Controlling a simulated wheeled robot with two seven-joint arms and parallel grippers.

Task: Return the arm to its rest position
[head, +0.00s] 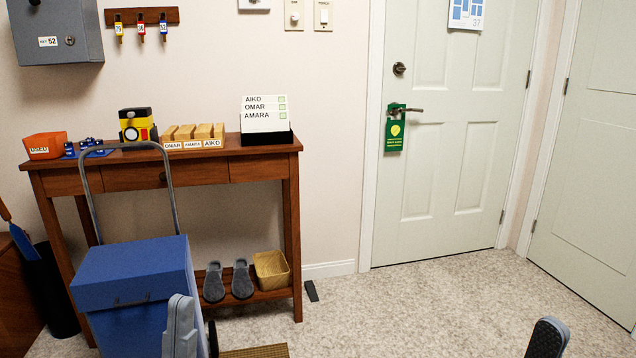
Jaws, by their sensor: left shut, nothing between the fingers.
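My left gripper (180,326) shows as a grey shape at the bottom left of the head view, in front of the blue lidded box (130,270). It is shut with nothing in it. Part of my right arm's end (547,338), dark with a grey edge, shows at the bottom right edge. Most of it is cut off, so its jaws cannot be judged. No object is seen held by either arm.
A wooden console table (229,163) stands against the wall, with an orange bin (45,146), a yellow-black device (137,125), wooden slots (195,137) and a name board (265,115). Slippers (228,281) and a basket (272,270) sit on its low shelf. Speckled floor (430,300) is clear before the door (440,170).

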